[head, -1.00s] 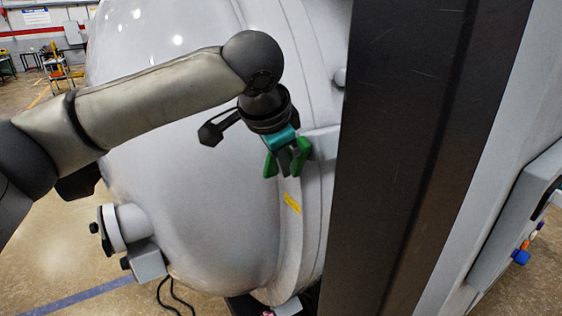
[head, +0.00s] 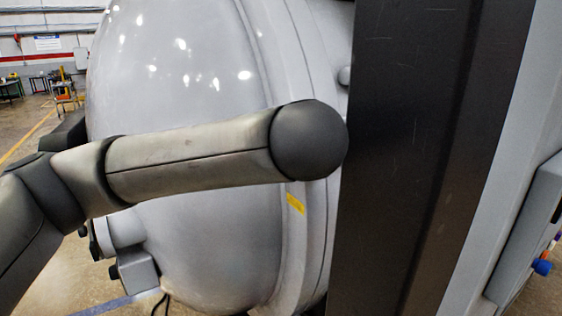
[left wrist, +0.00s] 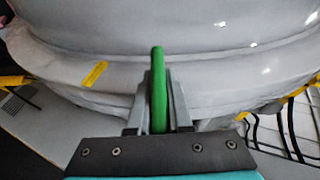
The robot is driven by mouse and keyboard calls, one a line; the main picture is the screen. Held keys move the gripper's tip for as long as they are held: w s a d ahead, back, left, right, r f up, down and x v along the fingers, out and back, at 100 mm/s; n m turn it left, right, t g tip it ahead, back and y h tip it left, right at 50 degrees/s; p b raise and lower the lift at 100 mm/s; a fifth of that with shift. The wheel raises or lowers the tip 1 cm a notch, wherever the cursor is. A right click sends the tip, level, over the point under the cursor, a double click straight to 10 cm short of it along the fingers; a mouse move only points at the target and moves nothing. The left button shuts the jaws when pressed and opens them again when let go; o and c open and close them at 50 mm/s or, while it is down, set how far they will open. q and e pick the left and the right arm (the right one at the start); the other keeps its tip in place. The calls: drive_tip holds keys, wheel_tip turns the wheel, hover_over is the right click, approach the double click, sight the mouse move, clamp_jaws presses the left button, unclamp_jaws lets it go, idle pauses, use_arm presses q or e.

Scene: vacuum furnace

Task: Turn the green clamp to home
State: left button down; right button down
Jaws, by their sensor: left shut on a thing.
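The green clamp (left wrist: 158,88) shows in the left wrist view as an upright green bar in front of the furnace's grey rim. My left gripper (left wrist: 158,105) is shut on it, one finger on each side of the bar. In the head view my left arm covers the clamp and the gripper, so neither shows there. My right gripper is in neither current view.
The large grey furnace door (head: 200,80) fills the middle of the head view. A dark upright post (head: 420,160) stands right of it. A yellow label (head: 296,203) is on the rim. Black cables (left wrist: 285,135) and yellow edging show beside the furnace.

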use_arm(q)
drive_tip(key=shift+t+y+b, duration=0.3)
drive_tip(key=shift+t+b, duration=0.2)
drive_tip(key=c, duration=0.8)
unclamp_jaws()
drive_tip(key=shift+c, duration=0.2)
drive_tip(key=shift+s+r, duration=0.1)
drive_tip(key=v, duration=0.3)
drive_tip(key=shift+r+b, duration=0.1)
drive_tip(key=shift+b, duration=0.2)
drive_tip(key=shift+v, duration=0.95)
drive_tip(key=b+v, duration=0.2)
drive_tip(key=v, duration=0.8)
drive_tip(key=shift+b, duration=0.4)
